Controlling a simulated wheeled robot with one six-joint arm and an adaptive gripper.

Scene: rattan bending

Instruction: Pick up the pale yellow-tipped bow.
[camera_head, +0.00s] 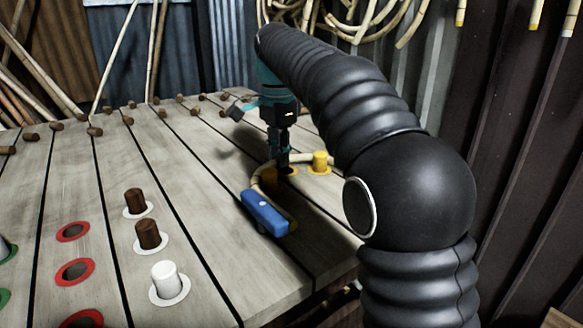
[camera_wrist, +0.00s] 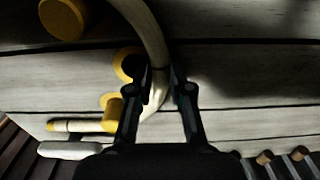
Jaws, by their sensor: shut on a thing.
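The pale bow (camera_head: 257,180) is a curved cane lying over the plank table, between a blue block and a yellow peg (camera_head: 319,160). In the wrist view the bow (camera_wrist: 148,32) curves down between my fingers, and an end with a yellow tip (camera_wrist: 52,126) shows at the left. My gripper (camera_head: 283,162) points down at the bow near the yellow-ringed holes. In the wrist view my gripper (camera_wrist: 166,88) has its fingers on either side of the cane, shut on it. The fingers hide part of the bow.
The blue block (camera_head: 264,212) sits at the bow's near end. Brown pegs (camera_head: 148,235), a white peg (camera_head: 165,278) and red-ringed holes (camera_head: 74,272) are on the left of the table (camera_head: 235,270). Coiled canes (camera_head: 360,18) hang behind. Another yellow peg (camera_wrist: 65,18) shows in the wrist view.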

